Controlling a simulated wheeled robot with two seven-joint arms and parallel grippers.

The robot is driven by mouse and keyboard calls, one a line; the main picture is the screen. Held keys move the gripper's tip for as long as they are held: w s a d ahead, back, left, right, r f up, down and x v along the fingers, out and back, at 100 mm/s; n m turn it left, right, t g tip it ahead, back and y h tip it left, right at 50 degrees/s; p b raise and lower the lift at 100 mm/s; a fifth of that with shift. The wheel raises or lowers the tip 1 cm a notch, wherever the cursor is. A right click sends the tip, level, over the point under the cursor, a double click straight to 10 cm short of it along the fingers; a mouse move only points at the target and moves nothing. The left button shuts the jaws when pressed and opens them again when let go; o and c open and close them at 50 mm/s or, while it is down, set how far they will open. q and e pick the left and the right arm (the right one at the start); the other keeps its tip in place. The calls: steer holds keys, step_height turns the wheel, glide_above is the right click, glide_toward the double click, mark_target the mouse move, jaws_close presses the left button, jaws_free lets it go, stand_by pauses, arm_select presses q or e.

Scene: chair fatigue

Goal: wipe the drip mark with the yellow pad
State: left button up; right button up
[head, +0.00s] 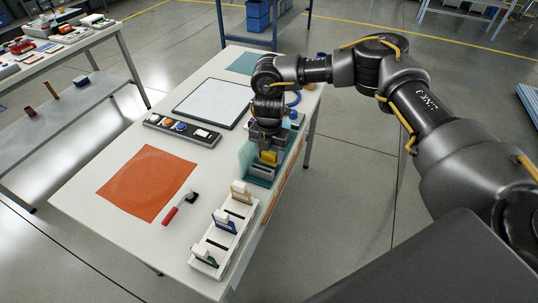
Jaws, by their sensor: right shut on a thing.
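My right arm reaches in from the right, and my right gripper (268,154) points down at the right edge of the table. It is shut on the yellow pad (268,158), which shows just under the fingers. The pad is over or in a teal tray (246,157), close to a grey block there; I cannot tell whether it touches them. I cannot make out a drip mark. My left gripper is not in view.
On the white table (110,215) lie an orange mat (147,183), a red-handled tool (176,212), a white rack (221,246) with several upright pieces, a button panel (181,130) and a dark-framed white panel (213,102). A blue ring (293,98) is behind my gripper.

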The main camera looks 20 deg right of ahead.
steer(key=shift+w+d+r+b, duration=0.15)
steer(key=shift+w+d+b, duration=0.2)
steer(key=shift+w+d, duration=0.8)
steer(key=shift+w+d+b, duration=0.5)
steer(key=shift+w+d, duration=0.55)
steer(key=shift+w, duration=0.05)
steer(key=shift+w+d, duration=0.15)
steer(key=shift+d, duration=0.2)
step_height(320, 180, up, 6)
steer(key=p, duration=0.5)
step_height(320, 180, up, 3)
steer(key=p, duration=0.3)
